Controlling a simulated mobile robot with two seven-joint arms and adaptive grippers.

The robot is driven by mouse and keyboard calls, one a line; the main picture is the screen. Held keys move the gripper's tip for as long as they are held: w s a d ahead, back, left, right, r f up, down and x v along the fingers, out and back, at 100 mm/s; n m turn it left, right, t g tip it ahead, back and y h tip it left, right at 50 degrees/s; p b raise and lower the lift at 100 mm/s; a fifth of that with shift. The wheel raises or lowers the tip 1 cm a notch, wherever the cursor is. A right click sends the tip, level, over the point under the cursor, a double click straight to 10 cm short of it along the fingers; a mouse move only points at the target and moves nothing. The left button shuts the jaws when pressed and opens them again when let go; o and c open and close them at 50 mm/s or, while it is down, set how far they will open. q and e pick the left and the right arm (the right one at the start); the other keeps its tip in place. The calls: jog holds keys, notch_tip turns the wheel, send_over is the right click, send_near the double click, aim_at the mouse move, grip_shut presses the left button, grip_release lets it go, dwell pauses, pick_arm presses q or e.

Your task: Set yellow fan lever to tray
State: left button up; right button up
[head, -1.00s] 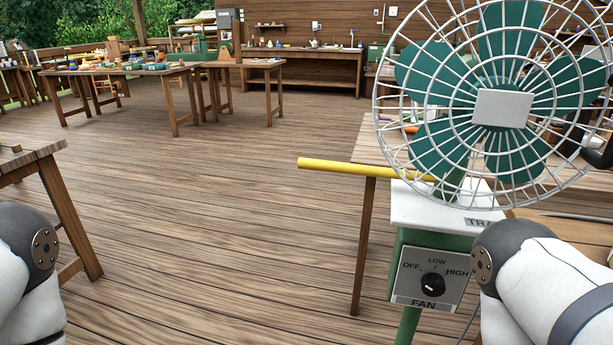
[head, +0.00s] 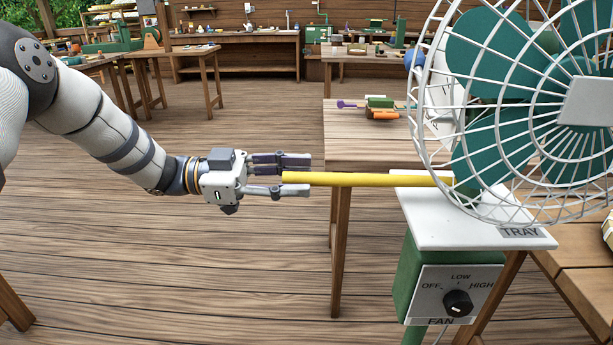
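The yellow fan lever (head: 370,180) sticks out to the left from under the fan (head: 530,100), across the white top plate (head: 450,220). The plate carries a TRAY label (head: 520,232) at its front right corner, and the lever points away from it. My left gripper (head: 296,175) comes in from the left, level with the lever's free end. Its fingers are apart, one above and one below the lever tip in the picture. I cannot tell whether they touch it. My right gripper is out of view.
Below the plate is a fan switch panel (head: 454,292) with a black knob. A wooden table (head: 350,150) with small items stands behind the lever. Another wooden surface (head: 585,275) is at the right. Open plank floor lies to the left.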

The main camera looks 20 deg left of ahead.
pick_arm(q)
jog(key=shift+x, duration=1.15)
grip_shut()
jog(key=shift+f, duration=0.1)
